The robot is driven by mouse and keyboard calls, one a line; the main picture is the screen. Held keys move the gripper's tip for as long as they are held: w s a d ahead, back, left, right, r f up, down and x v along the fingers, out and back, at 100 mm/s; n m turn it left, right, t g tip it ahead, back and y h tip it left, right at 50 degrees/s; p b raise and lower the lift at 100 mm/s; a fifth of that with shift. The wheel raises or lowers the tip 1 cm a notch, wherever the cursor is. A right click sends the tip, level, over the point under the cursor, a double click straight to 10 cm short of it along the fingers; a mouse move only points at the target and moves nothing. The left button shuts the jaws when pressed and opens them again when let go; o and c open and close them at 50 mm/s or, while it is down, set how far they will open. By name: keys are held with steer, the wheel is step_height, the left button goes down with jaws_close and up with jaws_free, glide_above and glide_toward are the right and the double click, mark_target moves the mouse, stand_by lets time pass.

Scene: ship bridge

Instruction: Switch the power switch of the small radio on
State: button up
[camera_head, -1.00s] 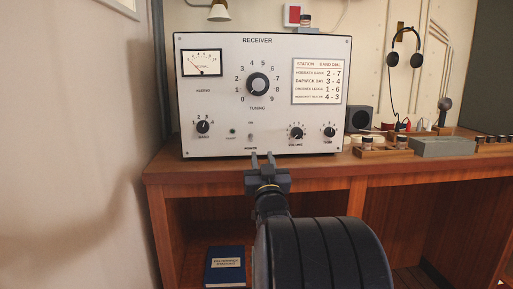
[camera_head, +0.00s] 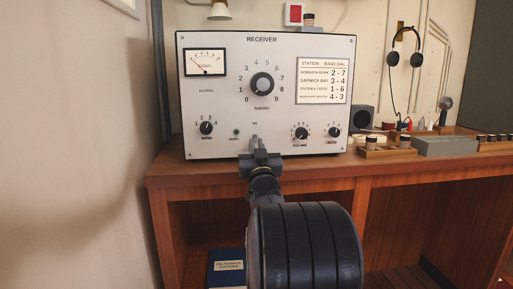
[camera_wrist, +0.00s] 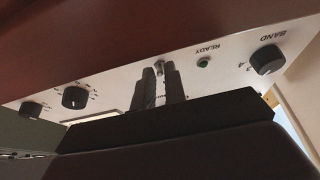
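The small radio is the white receiver (camera_head: 225,110) on the wooden desk. My gripper (camera_head: 258,142) is at the lower middle of its front panel. In the head view it covers the power switch. In the wrist view the small metal power switch (camera_wrist: 159,68) shows upside down at the tips of my two dark fingers (camera_wrist: 157,82). A narrow gap with the white panel behind it lies between the fingers. I cannot tell whether they touch the switch or which way its lever points. The ready lamp (camera_wrist: 203,63) beside it looks green.
The band knob (camera_head: 206,128) is left of my gripper; the volume knob (camera_head: 301,133) and another knob (camera_head: 334,132) are right of it. The large tuning knob (camera_head: 262,84) is above. A speaker (camera_head: 363,118) stands to the right.

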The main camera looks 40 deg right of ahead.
mark_target(255, 137)
jaws_close()
steer(key=shift+r+g+p, duration=0.15)
steer(key=shift+g+p, duration=0.15)
steer(key=shift+p, duration=0.05)
steer(key=r+g+p, duration=0.1)
steer(key=p, duration=0.2)
steer(key=shift+s+y+p, duration=0.1)
steer(key=shift+y+p, duration=0.2)
steer(key=g+y+p, duration=0.1)
steer(key=p, duration=0.3)
steer(key=r+g+p, duration=0.1)
steer(key=g+p, duration=0.1)
steer(key=p, duration=0.3)
steer(key=shift+a+r+y, duration=0.1)
steer(key=shift+r+y, duration=0.1)
steer(key=shift+y, duration=0.2)
steer(key=r+g+y+p, duration=0.1)
steer(key=g+p, duration=0.2)
steer(key=p, duration=1)
steer(key=shift+r+y, duration=0.15)
steer(key=shift+y, duration=0.25)
steer(key=p, duration=0.4)
steer(key=shift+g+y, duration=0.3)
steer(key=shift+g, duration=0.1)
steer(key=shift+f+p, duration=0.2)
steer(key=shift+p, duration=0.55)
